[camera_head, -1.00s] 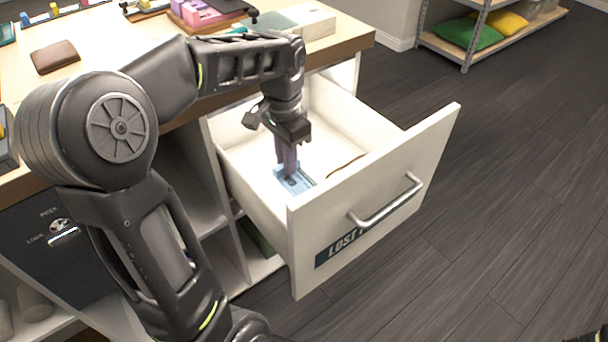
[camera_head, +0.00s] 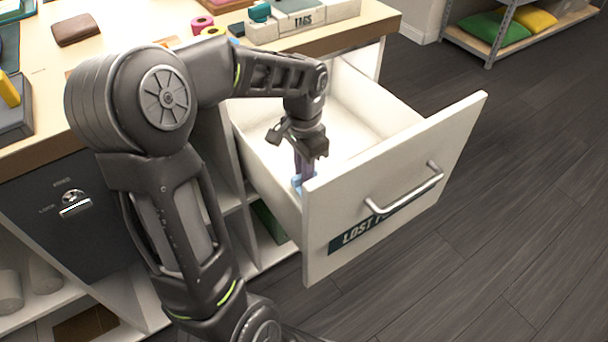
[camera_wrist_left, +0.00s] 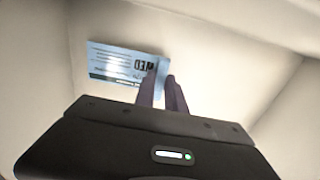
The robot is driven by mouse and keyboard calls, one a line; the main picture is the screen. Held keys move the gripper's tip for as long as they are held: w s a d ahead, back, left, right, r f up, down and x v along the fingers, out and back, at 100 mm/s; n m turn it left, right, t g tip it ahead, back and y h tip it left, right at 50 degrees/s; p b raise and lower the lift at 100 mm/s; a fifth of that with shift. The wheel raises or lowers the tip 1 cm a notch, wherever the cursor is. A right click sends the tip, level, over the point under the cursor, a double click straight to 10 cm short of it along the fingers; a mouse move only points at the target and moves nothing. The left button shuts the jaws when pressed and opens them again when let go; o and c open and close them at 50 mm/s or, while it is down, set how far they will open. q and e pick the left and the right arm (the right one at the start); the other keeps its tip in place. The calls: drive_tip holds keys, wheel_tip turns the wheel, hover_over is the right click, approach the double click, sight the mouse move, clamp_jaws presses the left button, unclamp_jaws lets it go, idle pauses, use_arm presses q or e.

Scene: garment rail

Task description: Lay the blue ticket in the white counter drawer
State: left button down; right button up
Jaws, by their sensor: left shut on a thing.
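The white counter drawer (camera_head: 385,170) stands pulled out, with a metal handle and a dark label on its front. My left gripper (camera_head: 304,182) reaches down into it from above, close behind the front panel. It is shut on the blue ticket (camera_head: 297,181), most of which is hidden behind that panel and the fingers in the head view. In the left wrist view the printed ticket (camera_wrist_left: 115,63) sticks out to the left of the closed fingers (camera_wrist_left: 163,82), over the pale drawer interior. I cannot tell whether it touches the drawer floor. My right gripper is not in view.
The wooden counter top (camera_head: 115,58) lies above the drawer, with a brown wallet (camera_head: 76,30) and a tray marked TAGS (camera_head: 310,18). Shelving with green and yellow cushions (camera_head: 492,28) stands at the back right. The floor right of the drawer is clear.

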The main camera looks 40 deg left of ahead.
use_arm(q)
drive_tip(key=shift+f, duration=0.7)
drive_tip(key=shift+f, duration=0.2)
drive_tip(key=c, duration=1.4)
unclamp_jaws()
drive_tip(key=shift+r, duration=0.1)
drive_tip(key=shift+r, duration=0.1)
wheel_tip(320, 180, up, 12)
drive_tip(key=p, duration=0.3)
